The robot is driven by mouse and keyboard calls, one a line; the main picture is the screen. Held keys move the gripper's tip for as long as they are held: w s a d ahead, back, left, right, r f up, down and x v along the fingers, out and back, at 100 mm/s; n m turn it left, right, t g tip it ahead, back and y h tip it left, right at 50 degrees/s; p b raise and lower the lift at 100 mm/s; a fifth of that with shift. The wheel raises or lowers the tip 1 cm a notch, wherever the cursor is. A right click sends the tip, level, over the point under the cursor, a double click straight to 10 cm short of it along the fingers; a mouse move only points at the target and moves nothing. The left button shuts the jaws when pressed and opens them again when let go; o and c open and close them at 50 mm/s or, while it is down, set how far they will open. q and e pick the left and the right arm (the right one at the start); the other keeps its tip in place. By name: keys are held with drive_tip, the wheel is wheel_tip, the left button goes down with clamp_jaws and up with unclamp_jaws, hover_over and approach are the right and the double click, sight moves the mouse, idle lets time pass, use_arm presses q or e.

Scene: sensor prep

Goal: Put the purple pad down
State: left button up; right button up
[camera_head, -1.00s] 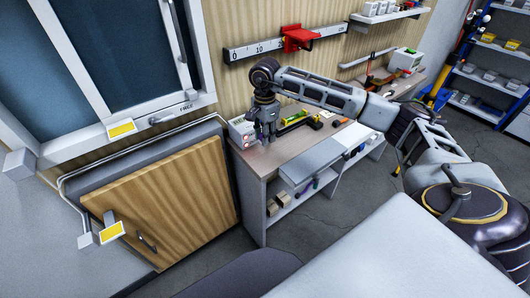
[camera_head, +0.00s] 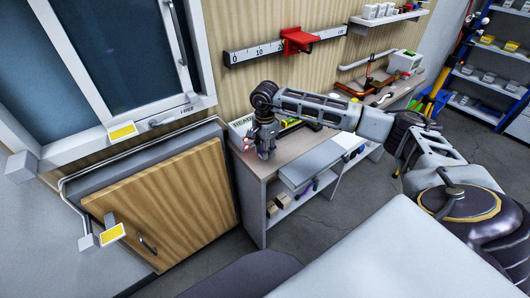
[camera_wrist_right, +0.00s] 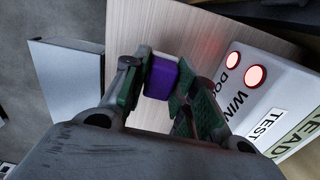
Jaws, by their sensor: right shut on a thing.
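The purple pad (camera_wrist_right: 161,79), purple with a pale edge, sits between the fingers of my right gripper (camera_wrist_right: 168,92) in the right wrist view. The gripper is shut on it, above or at the pale wooden bench top; I cannot tell whether the pad touches the wood. In the head view my right gripper (camera_head: 266,152) points down over the left end of the bench (camera_head: 290,146). The pad is too small to make out there. My left gripper is not in view.
A white tester box with two lit red lamps (camera_wrist_right: 255,76) stands close beside the gripper; its label (camera_head: 241,125) shows behind the arm in the head view. A grey panel (camera_head: 308,172) juts from the bench front. A wooden cabinet door (camera_head: 165,200) is at left.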

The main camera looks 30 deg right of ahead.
drive_tip(key=shift+f, duration=0.75)
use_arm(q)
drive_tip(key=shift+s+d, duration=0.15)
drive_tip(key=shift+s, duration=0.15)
use_arm(e)
drive_tip(key=shift+f, duration=0.15)
drive_tip(key=o, duration=0.7)
drive_tip(key=shift+o, duration=1.1)
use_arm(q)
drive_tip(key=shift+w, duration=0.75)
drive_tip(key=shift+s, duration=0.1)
